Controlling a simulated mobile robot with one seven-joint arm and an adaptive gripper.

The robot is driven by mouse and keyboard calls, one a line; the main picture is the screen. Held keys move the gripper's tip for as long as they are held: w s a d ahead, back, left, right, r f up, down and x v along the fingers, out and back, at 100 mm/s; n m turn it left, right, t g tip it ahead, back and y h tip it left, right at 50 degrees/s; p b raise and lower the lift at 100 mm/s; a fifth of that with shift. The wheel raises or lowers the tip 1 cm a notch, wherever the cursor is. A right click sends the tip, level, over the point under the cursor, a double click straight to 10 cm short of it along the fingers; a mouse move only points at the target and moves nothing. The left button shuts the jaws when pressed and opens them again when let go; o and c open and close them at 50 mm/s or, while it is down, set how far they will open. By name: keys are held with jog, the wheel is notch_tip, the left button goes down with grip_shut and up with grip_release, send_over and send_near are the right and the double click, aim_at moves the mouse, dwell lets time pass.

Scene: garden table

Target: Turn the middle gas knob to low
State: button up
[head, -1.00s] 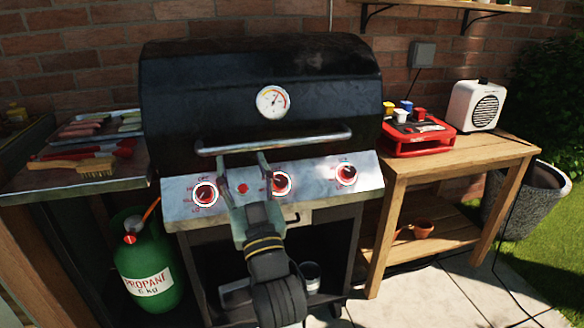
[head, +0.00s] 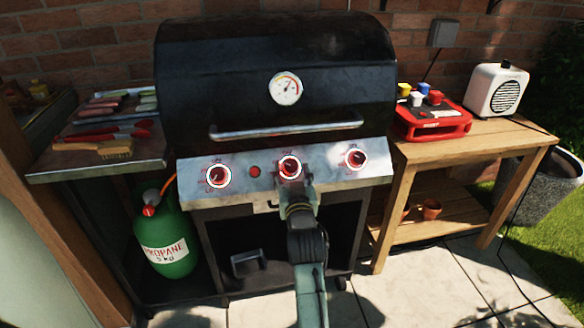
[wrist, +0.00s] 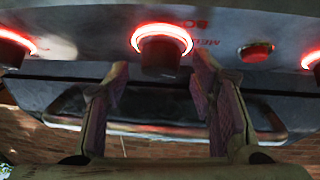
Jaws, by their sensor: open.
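The middle gas knob (head: 290,167) is on the grill's front panel (head: 325,168), with a glowing red ring around it. In the wrist view the middle knob (wrist: 160,52) is a dark round knob at top centre, between and just beyond my fingertips. My gripper (head: 294,184) is in front of and just below that knob in the head view. In the wrist view my gripper (wrist: 161,78) is open, its two fingers apart and nothing held. I cannot tell which mark the knob points to.
The left knob (head: 218,175) and right knob (head: 355,158) also have red rings. A red button (head: 254,171) is left of the middle knob. The lid handle (head: 287,130) sticks out above the panel. A propane bottle (head: 167,240) stands at lower left.

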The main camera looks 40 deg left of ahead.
jog(key=shift+w+a, duration=0.25)
jog(key=shift+a, duration=0.05)
jog(key=shift+c, duration=0.2)
jog(key=c, duration=1.1)
